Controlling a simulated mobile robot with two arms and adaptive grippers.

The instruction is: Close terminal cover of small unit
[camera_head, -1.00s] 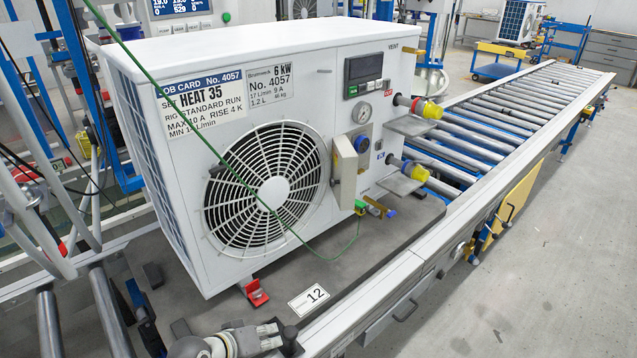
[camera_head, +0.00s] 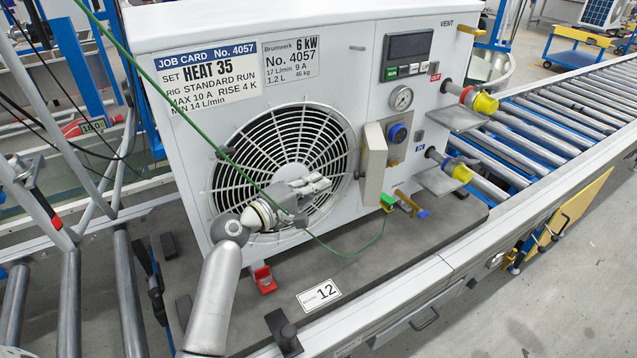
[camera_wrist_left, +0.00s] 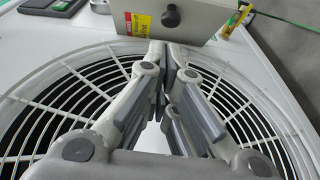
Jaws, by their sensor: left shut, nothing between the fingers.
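The small unit (camera_head: 330,60) is a white box marked 6 kW, No. 4057, with a round fan grille on its front. Its terminal cover (camera_head: 374,164) is a pale flap to the right of the grille, standing out from the front at an angle beside a blue socket (camera_head: 398,133). In the left wrist view the cover (camera_wrist_left: 195,15) shows at the top, with a dark knob and a red and yellow label. My left gripper (camera_head: 326,184) is shut and empty, in front of the grille and left of the cover, apart from it. My right gripper is not in view.
Yellow-capped pipe stubs (camera_head: 484,103) stick out at the unit's right. A green wire (camera_head: 180,120) hangs across the front to a green clip near a brass valve (camera_head: 410,204). A red foot bracket (camera_head: 264,279) sits below. A roller conveyor (camera_head: 560,120) runs to the right.

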